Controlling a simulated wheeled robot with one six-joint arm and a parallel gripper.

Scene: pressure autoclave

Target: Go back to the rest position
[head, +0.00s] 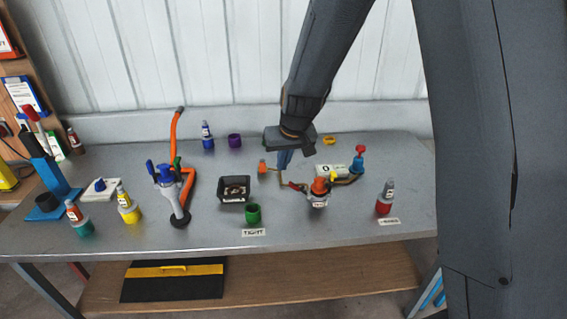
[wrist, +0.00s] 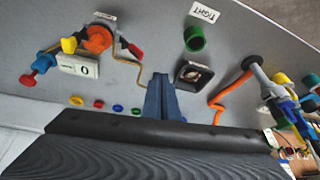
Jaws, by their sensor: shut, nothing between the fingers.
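My gripper (head: 284,160) hangs over the back middle of the grey bench in the head view, its blue fingers pointing down. The wrist view shows the two blue fingers (wrist: 161,92) together, with nothing between them. In the head view they are just left of and behind the valve assembly (head: 319,188), which has an orange knob and brass-coloured pipe. I cannot tell how high the tips are above the bench, or whether they touch the pipe. My arm comes down from the top right and hides part of the wall.
A black tray (head: 234,200) and green cup (head: 253,215) stand front-left of the gripper. The orange-hosed stand (head: 180,215) is farther left. A counter block (head: 332,171) and red bottle (head: 385,197) stand to the right. The corrugated wall (head: 200,60) rises behind.

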